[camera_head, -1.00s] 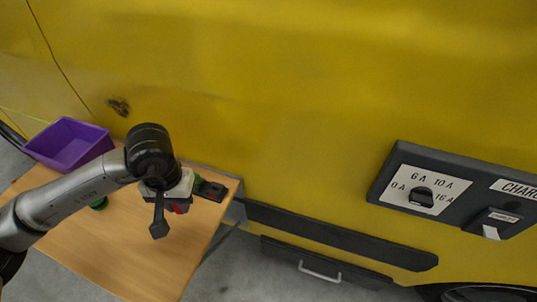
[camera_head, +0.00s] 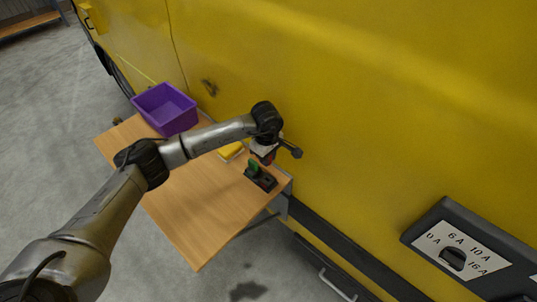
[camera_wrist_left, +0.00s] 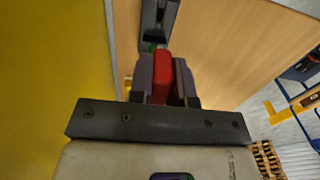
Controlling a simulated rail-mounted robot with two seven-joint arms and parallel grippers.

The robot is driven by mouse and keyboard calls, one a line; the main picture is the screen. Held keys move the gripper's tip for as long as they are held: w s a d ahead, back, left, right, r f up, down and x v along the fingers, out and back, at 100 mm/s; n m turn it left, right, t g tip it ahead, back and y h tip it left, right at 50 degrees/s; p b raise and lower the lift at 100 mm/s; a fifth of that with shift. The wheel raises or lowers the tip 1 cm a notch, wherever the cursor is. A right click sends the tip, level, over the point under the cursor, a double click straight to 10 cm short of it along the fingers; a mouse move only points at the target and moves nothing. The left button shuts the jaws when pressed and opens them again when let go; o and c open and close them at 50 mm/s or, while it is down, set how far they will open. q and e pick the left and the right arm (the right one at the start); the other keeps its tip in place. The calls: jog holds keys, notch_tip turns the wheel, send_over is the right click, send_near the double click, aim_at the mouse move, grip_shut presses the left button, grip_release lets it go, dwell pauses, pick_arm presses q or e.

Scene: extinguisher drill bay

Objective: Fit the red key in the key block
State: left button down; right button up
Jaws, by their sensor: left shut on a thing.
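My left gripper (camera_head: 266,157) is above the far right corner of the wooden table. In the left wrist view it is shut on the red key (camera_wrist_left: 162,72), which stands between the two fingers. The key block (camera_head: 263,182) is a dark, low block on the table just below the gripper, with a green piece (camera_head: 253,166) at it. The block also shows past the key in the left wrist view (camera_wrist_left: 158,18). The key appears apart from the block, but its far end is hard to judge. My right gripper is not in view.
A purple bin (camera_head: 166,110) stands at the table's back left. A yellow object (camera_head: 231,151) lies behind my forearm. The yellow vehicle side (camera_head: 350,110) rises close behind the table. A charger panel (camera_head: 465,252) is at lower right. The table's (camera_head: 205,217) front is clear.

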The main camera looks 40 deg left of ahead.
pick_arm(q)
jog(key=shift+d+f+b, duration=0.1)
jog(key=shift+f+b, duration=1.6)
jog(key=shift+f, duration=1.05)
jog(key=shift+d, duration=0.25)
jog(key=shift+f+b, duration=0.55)
jog(key=shift+f, duration=0.1)
jog(key=shift+f+b, duration=0.6)
jog(key=shift+f, duration=0.2)
jog(key=shift+f+b, duration=0.4)
jog(key=shift+f, duration=0.15)
